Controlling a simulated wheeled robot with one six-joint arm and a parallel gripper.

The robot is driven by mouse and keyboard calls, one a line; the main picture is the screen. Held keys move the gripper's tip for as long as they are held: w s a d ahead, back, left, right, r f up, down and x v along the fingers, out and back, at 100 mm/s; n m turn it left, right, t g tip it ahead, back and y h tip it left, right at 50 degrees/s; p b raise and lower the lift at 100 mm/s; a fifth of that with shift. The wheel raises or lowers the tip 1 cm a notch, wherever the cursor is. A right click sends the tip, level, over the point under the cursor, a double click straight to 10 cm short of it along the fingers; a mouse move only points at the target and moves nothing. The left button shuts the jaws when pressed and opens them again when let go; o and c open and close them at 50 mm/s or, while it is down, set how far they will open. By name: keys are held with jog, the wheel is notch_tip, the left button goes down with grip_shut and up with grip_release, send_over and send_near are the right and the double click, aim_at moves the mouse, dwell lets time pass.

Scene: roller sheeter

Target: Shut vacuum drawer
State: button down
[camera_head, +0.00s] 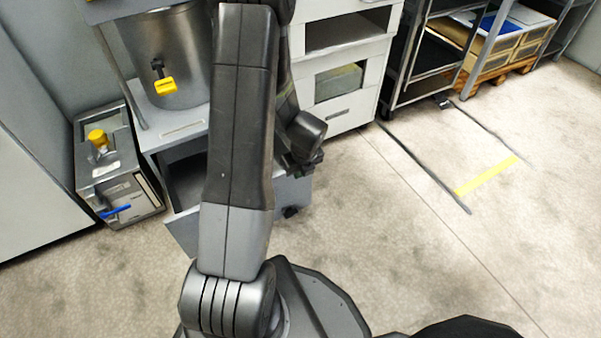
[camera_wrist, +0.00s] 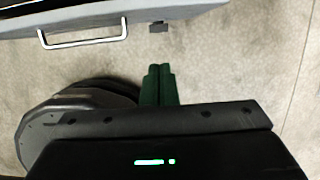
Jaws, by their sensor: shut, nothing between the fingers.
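The vacuum drawer (camera_head: 183,235) stands pulled out of the grey cabinet under the metal cylinder, its inside partly visible. My arm hides its middle in the head view. In the wrist view, the drawer's grey front (camera_wrist: 180,14) runs along the top, with a silver bar handle (camera_wrist: 84,42) at upper left. My gripper (camera_head: 310,168) is beside the cabinet's right side in the head view. In the wrist view its green fingers (camera_wrist: 160,70) are together and empty, apart from the drawer front and to the right of the handle, with floor visible between.
A metal cylinder (camera_head: 165,60) with a yellow-handled valve (camera_head: 165,86) stands above the drawer. A grey box unit (camera_head: 112,165) is at left. A white cabinet (camera_head: 345,75) and metal racks (camera_head: 425,60) stand behind at right. The floor (camera_head: 400,240) at right is clear.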

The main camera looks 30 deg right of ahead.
jog(key=w+f+b, duration=0.4)
jog(key=w+f, duration=0.1)
jog(key=f, duration=0.2)
jog(key=shift+w, duration=0.35)
jog(key=shift+w+a, duration=0.1)
